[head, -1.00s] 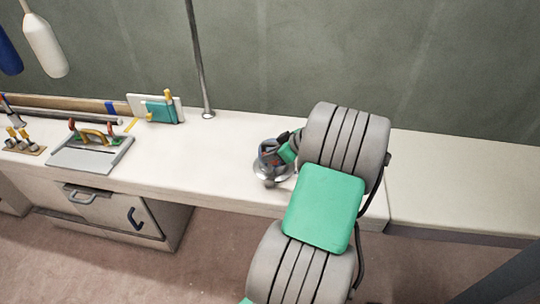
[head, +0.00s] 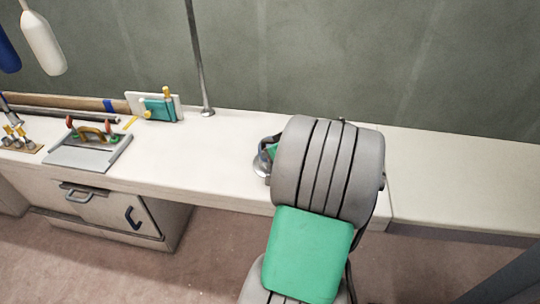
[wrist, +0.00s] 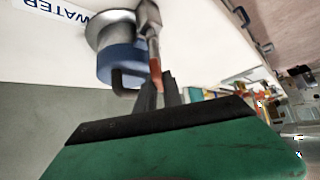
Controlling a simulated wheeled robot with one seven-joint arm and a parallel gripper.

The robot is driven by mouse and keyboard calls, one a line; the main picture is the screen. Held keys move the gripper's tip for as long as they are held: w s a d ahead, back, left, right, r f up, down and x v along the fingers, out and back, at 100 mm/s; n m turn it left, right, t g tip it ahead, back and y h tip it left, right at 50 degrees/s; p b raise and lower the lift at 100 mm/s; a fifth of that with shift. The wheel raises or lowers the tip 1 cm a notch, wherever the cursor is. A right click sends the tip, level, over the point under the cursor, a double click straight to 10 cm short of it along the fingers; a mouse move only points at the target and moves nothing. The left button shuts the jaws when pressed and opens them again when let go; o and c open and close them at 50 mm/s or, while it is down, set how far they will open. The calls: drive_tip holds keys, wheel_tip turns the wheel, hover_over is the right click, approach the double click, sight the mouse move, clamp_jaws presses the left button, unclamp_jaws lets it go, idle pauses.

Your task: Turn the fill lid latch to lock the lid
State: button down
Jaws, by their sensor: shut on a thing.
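The water fill has a round metal flange (wrist: 108,28) with a blue lid (wrist: 122,62) in the wrist view. A grey latch lever with an orange-red end (wrist: 154,58) lies beside the lid, and a dark bent handle (wrist: 122,82) shows at the lid. My gripper (wrist: 160,82) has its dark fingers closed together at the lever's orange-red end, shut on the latch. The exact contact is partly hidden. In the head view only the left part of the flange (head: 261,166) shows. My arm hides the latch and most of the gripper there.
A "WATER" label (wrist: 55,10) is beside the fill. A grey tray with handled tools (head: 88,155) and a teal block on a white board (head: 157,108) are at left. The counter's right side is clear.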

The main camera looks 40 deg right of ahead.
drive_tip(key=m+h+b, duration=0.1)
drive_tip(key=m+h, duration=0.1)
drive_tip(key=m+g+h+b, duration=0.1)
drive_tip(key=m+h, duration=0.1)
drive_tip(key=m, duration=0.1)
drive_tip(key=shift+w+a, duration=0.1)
drive_tip(key=shift+a, duration=0.05)
drive_tip(key=shift+m+g+h+b, duration=0.45)
drive_tip(key=shift+m+g+h, duration=0.45)
drive_tip(key=shift+m, duration=0.8)
drive_tip(key=c, duration=1.5)
unclamp_jaws()
drive_tip(key=v, duration=0.7)
drive_tip(key=shift+s+a+r, duration=0.2)
drive_tip(key=shift+s+r, duration=0.05)
